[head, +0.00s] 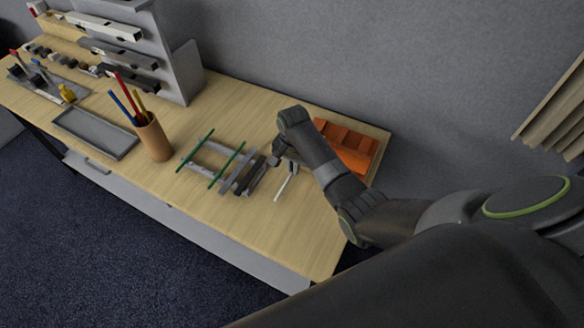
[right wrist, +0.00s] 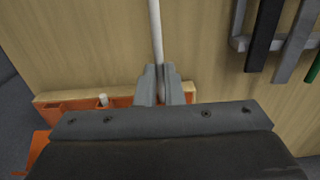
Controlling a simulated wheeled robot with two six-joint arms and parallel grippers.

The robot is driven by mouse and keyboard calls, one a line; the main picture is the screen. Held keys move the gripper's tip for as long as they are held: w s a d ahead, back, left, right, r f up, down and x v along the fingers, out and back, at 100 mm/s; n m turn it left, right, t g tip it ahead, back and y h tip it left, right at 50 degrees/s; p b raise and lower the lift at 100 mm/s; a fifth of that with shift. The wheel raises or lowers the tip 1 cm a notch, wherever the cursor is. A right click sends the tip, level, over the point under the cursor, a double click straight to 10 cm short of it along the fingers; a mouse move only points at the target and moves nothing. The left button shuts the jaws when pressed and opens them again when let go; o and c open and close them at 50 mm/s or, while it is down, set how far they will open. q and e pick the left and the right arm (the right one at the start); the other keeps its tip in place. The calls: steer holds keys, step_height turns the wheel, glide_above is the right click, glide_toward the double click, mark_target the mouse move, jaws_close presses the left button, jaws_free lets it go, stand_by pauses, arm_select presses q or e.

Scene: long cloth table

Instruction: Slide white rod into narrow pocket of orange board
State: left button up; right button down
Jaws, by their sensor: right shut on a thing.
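My right gripper (head: 281,162) is over the table's right part, its arm coming in from the right. In the right wrist view its fingers (right wrist: 160,88) are shut on a thin white rod (right wrist: 155,35). The rod also shows below the gripper in the head view (head: 284,187). The orange board (head: 347,137) with several pockets stands near the table's back right corner, partly hidden by my arm. My left gripper is not in view.
A grey rack (head: 228,187) with green and dark bars stands just left of the gripper. Further left are a wooden cup of colored sticks (head: 154,140), a grey tray (head: 95,133) and a shelf unit (head: 180,65). The table front is clear.

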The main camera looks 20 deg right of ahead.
steer(key=shift+w+d+b, duration=0.6)
steer(key=shift+w+d, duration=0.5)
steer(key=shift+d, duration=0.3)
steer(key=c, duration=1.6)
jaws_free()
steer(key=shift+o, duration=0.6)
